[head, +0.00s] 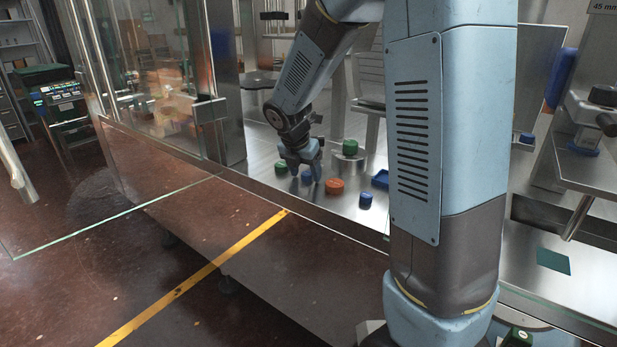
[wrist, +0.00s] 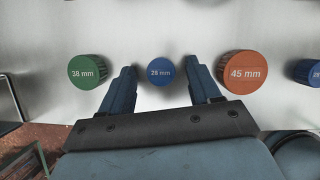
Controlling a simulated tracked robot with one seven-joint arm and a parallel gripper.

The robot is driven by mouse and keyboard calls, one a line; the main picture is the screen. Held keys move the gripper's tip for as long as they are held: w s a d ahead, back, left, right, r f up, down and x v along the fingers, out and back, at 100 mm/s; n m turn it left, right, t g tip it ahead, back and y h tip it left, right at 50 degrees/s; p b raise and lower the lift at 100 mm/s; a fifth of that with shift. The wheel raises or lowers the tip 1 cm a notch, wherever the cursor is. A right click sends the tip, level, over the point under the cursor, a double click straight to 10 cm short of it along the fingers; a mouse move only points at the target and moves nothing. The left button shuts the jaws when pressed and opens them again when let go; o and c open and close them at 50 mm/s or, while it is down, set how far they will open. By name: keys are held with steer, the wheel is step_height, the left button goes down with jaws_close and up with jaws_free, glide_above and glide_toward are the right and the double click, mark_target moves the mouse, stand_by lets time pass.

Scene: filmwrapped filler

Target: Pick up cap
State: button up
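Several caps stand on the metal deck. A small blue cap marked 28 mm (wrist: 160,71) lies between the two open fingers of my gripper (wrist: 160,88) in the wrist view, with space on both sides. In the head view my gripper (head: 303,168) points down over the deck, and the blue cap (head: 307,177) shows beside its fingertips. A green cap marked 38 mm (wrist: 87,72) is left of the fingers. An orange cap marked 45 mm (wrist: 242,73) is right of them. A second blue cap (wrist: 309,72) is cut off at the right edge.
A glass door (head: 140,65) stands open at left. The deck's front edge (head: 290,206) is close to the caps.

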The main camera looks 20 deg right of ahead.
mark_target(308, 172)
steer(key=c, duration=1)
steer(key=shift+r, duration=0.45)
step_height(308, 172, up, 3)
steer(key=shift+s+f, duration=0.1)
steer(key=shift+f, duration=0.05)
steer(key=s+a+r, duration=0.2)
steer(key=s+r, duration=0.1)
steer(key=s, duration=0.1)
steer(key=s+a+r, duration=0.2)
steer(key=s+r, duration=0.1)
steer(key=s, duration=0.1)
steer(key=s+a+r, duration=0.2)
steer(key=s+r, duration=0.1)
steer(key=s, duration=0.1)
steer(key=shift+s+r, duration=0.2)
steer(key=shift+s, duration=0.05)
steer(key=shift+r, duration=0.15)
steer(key=shift+r, duration=1.35)
